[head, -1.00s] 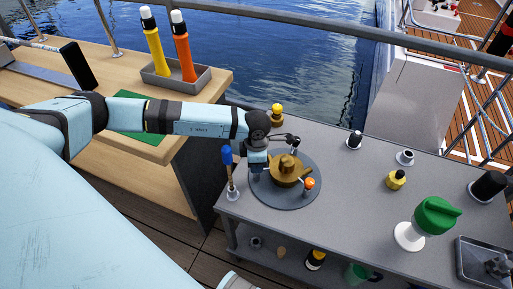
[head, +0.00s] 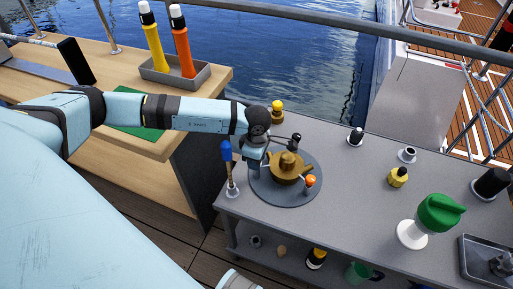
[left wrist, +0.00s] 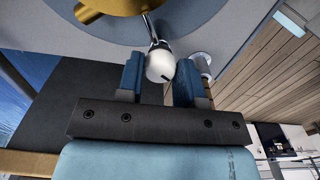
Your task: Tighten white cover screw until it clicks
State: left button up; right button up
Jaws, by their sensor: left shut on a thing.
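A brass hub with arms (head: 287,166) sits on a round grey plate (head: 285,198) on the grey workbench. An orange knob (head: 310,181) and a black knob (head: 296,138) stand at the ends of its arms. My left gripper (head: 256,168) is at the left side of the hub. In the left wrist view, the white slotted screw head (left wrist: 160,67) on a metal stem sits between the blue fingers of my left gripper (left wrist: 158,76), which are shut on it. In the head view the gripper hides the white screw. My right gripper is not in view.
A green-topped piece (head: 438,212), a yellow piece (head: 398,176) and a tray (head: 467,262) are to the right.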

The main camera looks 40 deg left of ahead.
pick_arm(q)
jog(key=o, duration=0.9)
notch_tip(320, 180, up, 14)
jog(key=shift+f+p, duration=0.1)
jog(key=shift+p, duration=0.7)
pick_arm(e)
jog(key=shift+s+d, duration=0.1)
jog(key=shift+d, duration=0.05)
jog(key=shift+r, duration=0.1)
